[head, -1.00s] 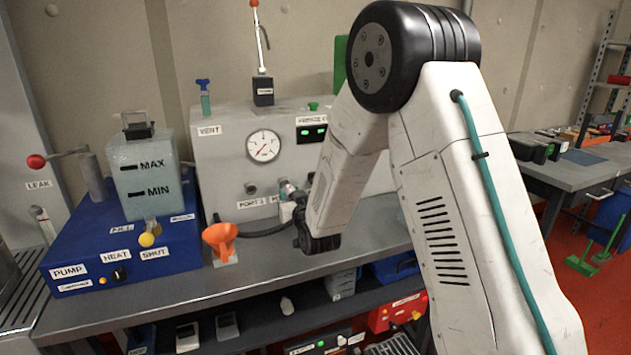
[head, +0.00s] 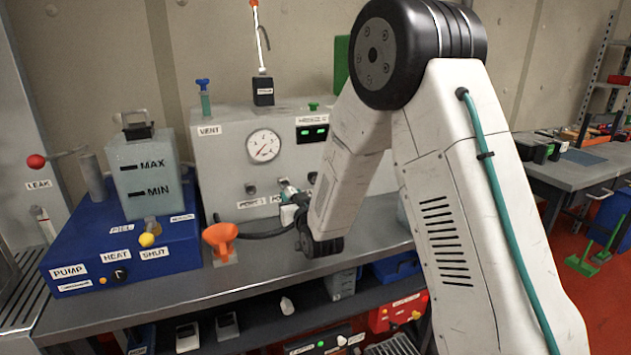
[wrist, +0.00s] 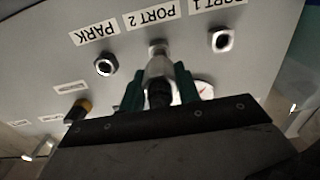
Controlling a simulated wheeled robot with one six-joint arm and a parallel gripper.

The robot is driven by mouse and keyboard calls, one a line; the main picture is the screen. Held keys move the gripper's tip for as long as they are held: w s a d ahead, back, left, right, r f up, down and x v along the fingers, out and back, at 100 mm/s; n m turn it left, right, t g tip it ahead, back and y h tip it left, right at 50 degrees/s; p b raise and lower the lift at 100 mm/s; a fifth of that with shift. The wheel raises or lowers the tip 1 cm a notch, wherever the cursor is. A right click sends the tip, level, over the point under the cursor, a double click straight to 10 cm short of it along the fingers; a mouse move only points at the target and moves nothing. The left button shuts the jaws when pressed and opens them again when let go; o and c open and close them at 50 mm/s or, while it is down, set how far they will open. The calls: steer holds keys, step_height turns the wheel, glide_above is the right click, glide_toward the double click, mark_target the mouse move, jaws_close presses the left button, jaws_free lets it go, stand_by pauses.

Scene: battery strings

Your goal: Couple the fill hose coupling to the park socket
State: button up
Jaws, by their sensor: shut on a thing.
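My gripper (wrist: 165,88) has green fingers and is shut on the fill hose coupling (wrist: 160,68), a grey metal cylinder with a dark rear end. In the wrist view the coupling points at the panel, in line with the port labelled PORT 2. I cannot tell whether it touches that port. The park socket (wrist: 105,63), a dark-holed ring beside the upside-down PARK label, is empty and lies left of the coupling in this view.
The PORT 1 socket (wrist: 222,40) is empty. The black hose (head: 262,236) curves along the bench below the ports. A blue pump unit (head: 120,245) with a clear tank is at left. A gauge (head: 263,146) is on the grey cabinet.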

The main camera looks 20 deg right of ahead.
steer(key=shift+s, duration=2.5)
